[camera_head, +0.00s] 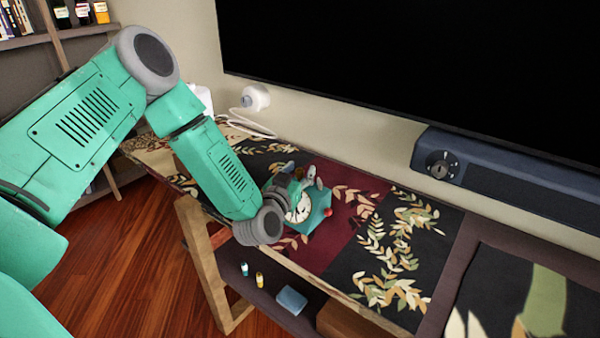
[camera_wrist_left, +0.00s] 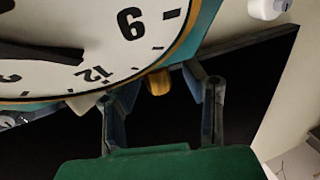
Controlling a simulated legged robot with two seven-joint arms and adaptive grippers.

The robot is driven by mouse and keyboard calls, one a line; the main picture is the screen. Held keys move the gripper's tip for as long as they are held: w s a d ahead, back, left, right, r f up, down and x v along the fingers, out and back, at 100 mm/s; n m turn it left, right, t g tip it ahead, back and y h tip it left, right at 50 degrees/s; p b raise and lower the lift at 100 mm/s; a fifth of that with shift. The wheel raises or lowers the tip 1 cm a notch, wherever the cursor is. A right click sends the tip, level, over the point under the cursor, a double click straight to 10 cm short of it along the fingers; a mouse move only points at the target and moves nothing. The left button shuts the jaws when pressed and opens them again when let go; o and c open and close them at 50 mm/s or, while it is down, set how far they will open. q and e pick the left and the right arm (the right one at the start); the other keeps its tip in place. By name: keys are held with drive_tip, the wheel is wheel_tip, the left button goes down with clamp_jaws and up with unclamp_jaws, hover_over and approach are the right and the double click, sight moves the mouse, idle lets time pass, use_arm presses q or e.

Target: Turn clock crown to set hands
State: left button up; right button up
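A small golden crown (camera_wrist_left: 158,82) sticks out at the clock's edge. My left gripper (camera_head: 291,184) is at the clock and partly covers its face. In the left wrist view my left gripper's fingers (camera_wrist_left: 160,85) are apart on either side of the crown, with visible gaps. My right gripper is not in view.
A large dark screen (camera_head: 420,70) is on the wall behind, with a blue-grey soundbar (camera_head: 510,180) below it. A white device with a cable (camera_head: 256,97) is on the wall. The runner (camera_head: 400,230) right of the clock is clear. Small items lie on the lower shelf.

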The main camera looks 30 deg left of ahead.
use_arm(q)
drive_tip(key=shift+c, duration=0.4)
clamp_jaws()
drive_tip(key=shift+m+h, duration=0.3)
drive_tip(key=shift+h, duration=0.1)
drive_tip(key=shift+m+h+p, duration=0.4)
drive_tip(key=shift+m+h, duration=0.7)
drive_tip(key=shift+h, duration=0.7)
drive_tip(key=shift+m+h, duration=1.4)
drive_tip(key=shift+h, duration=0.7)
drive_tip(key=shift+g+h, duration=0.3)
drive_tip(key=shift+o, duration=0.4)
unclamp_jaws()
